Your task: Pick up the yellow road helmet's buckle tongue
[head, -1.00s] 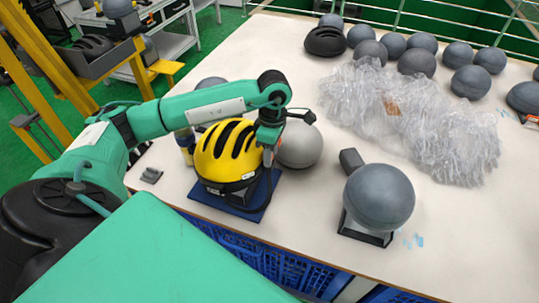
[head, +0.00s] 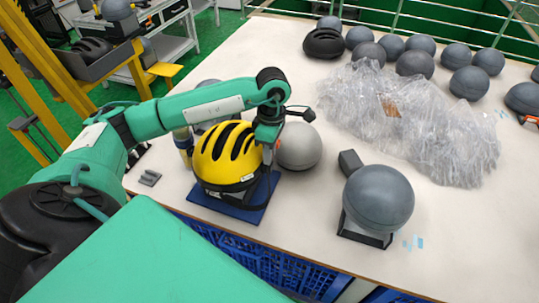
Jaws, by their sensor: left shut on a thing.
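The yellow road helmet (head: 226,153) with black vents sits over a dark blue base plate (head: 233,210) near the table's front edge. Black straps show below its rim. My left gripper (head: 266,160) points down at the helmet's right side, close against it. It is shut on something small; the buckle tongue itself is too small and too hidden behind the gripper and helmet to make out. My right gripper is not in view.
A light grey ball (head: 299,147) stands just right of my left gripper. A dark grey headform (head: 379,198) on a stand is further right. Crumpled clear plastic (head: 415,125) and several grey balls fill the back. Bare table lies between the headform and the plastic.

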